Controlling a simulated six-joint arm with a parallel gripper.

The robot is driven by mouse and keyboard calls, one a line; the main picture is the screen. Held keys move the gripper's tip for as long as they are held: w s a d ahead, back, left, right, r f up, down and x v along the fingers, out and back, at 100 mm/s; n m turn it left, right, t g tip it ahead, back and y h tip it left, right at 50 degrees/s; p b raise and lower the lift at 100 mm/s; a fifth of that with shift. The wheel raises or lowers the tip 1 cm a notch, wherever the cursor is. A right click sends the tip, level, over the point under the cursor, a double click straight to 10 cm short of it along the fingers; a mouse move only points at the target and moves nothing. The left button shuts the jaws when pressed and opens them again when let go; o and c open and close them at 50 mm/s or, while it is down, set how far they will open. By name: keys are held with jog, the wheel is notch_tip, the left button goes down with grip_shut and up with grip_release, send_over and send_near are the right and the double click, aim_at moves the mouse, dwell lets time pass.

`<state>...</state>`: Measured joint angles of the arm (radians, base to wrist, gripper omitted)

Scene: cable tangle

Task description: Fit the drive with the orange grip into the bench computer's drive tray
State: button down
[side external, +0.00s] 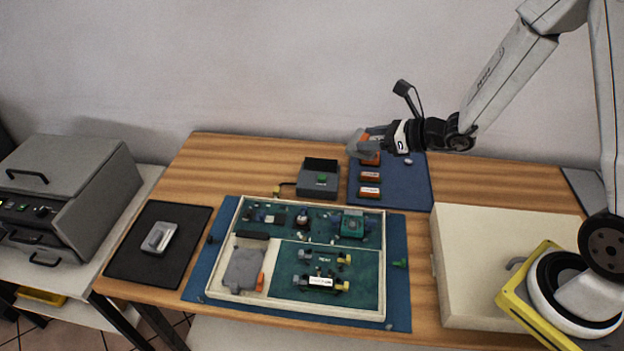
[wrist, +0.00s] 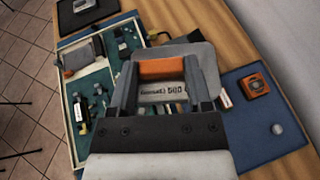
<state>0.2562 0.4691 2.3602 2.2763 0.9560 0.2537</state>
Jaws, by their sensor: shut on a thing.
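My gripper (side external: 364,143) is shut on a drive with an orange grip, raised above the back edge of the blue mat. In the wrist view the orange grip (wrist: 161,68) sits between the fingers, with a white printed label below it. The drive's grey body (wrist: 190,52) extends beyond the fingers. The bench computer (side external: 290,312) is an open, pale-rimmed case with green boards, lying on a blue mat. At its front left is a grey plate-like part (side external: 243,268) with an orange piece at its right edge; I cannot tell whether this is the drive tray.
A dark box with a green light (side external: 319,180) stands behind the computer. The blue mat (side external: 410,190) holds several small orange parts and a silver disc (wrist: 277,128). A cream box (side external: 500,240) stands right. A black mat (side external: 140,268) with a grey part lies left.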

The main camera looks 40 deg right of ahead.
aim_at(366, 136)
jog(key=shift+m+t+h, duration=0.4)
jog(key=shift+m+h, duration=0.5)
jog(key=r, duration=0.2)
jog(key=w+r, duration=0.1)
jog(key=r, duration=0.5)
jog(key=shift+w+r, duration=0.1)
jog(key=shift+w, duration=0.25)
jog(key=shift+r, duration=0.75)
jog(key=shift+d+f, duration=0.1)
jog(key=s+d+f+n+g+y, duration=0.2)
jog(key=s+d+f+n+y, duration=0.15)
jog(key=s+d+f, duration=0.95)
jog(key=s+f+n+g+y, duration=0.1)
jog(key=s+f, duration=0.3)
jog(key=s, duration=0.2)
jog(key=shift+s+a+n+y, duration=0.35)
jog(key=shift+a, duration=0.05)
